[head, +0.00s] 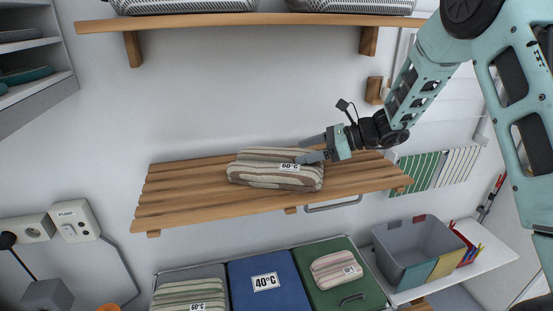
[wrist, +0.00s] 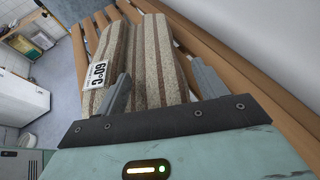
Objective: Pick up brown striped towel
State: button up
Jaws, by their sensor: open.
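The brown striped towel (head: 262,170) lies folded on the slatted wooden shelf (head: 180,195) in the head view, with a white 60°C label on its front. My gripper (head: 308,149) is at the towel's right end. In the wrist view, my gripper (wrist: 160,88) is open, with one finger on each side of the towel (wrist: 148,60). The left finger is close beside the label. I cannot tell whether either finger touches the towel.
Below stand a blue bin lid (head: 265,280) marked 40°C, a pink striped towel (head: 336,270) on a green lid, and a green striped towel (head: 188,295). An upper shelf (head: 240,19) holds baskets. A grey bin (head: 415,245) stands at right. The shelf's left part is clear.

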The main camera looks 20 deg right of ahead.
jog(key=shift+x, duration=0.8)
jog(key=c, duration=1.3)
